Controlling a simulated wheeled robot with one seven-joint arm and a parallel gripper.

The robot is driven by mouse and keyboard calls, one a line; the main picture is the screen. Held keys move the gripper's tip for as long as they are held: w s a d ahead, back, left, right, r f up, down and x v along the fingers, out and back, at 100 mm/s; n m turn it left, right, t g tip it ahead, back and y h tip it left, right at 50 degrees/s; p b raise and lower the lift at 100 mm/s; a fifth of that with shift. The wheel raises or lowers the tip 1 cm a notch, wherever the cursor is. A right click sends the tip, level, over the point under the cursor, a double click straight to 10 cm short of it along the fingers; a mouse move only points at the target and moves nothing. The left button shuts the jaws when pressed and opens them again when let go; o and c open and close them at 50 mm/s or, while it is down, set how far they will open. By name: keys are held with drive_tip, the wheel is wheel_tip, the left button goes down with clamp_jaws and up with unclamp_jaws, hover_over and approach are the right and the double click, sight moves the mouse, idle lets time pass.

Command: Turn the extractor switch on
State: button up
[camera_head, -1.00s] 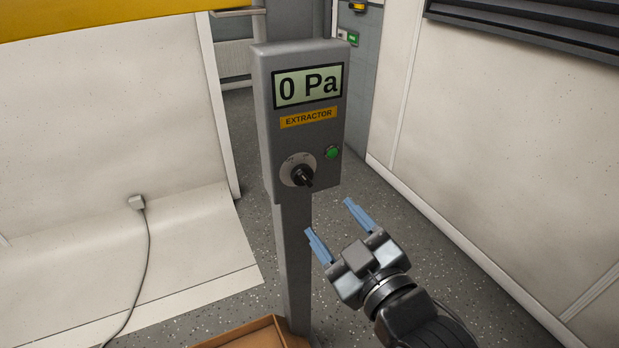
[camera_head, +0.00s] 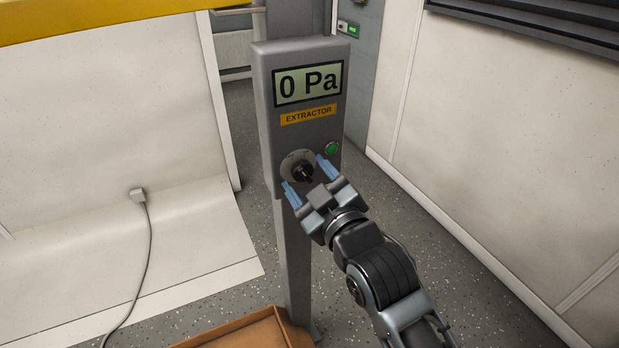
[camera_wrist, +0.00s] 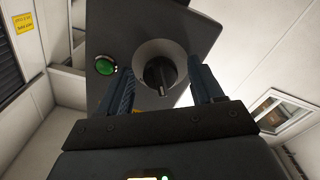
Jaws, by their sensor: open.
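The extractor box (camera_head: 264,120) is a grey panel on a post, with a display (camera_head: 307,84) reading 0 Pa and a yellow EXTRACTOR label (camera_head: 309,115). The extractor switch is a black rotary knob (camera_head: 302,173) on a round grey plate, low on the panel; it also shows in the wrist view (camera_wrist: 159,74). A green button (camera_head: 332,148) sits to its right in the head view. My gripper (camera_head: 307,176) is open, its blue fingers on either side of the knob. In the wrist view the knob appears between the fingers (camera_wrist: 162,88); I cannot tell whether they touch it.
A cardboard box (camera_head: 240,332) lies open at the foot of the post. A cable with a plug (camera_head: 138,194) hangs over the white sheet at left. A white wall (camera_head: 500,130) stands at right, with clear speckled floor before it.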

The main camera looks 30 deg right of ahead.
drive_tip(key=c, duration=1)
drive_tip(key=shift+m, duration=0.4)
drive_tip(key=m, duration=0.5)
drive_tip(key=shift+a, duration=0.1)
drive_tip(key=m, duration=0.6)
drive_tip(key=shift+a, duration=0.15)
drive_tip(key=o, duration=1)
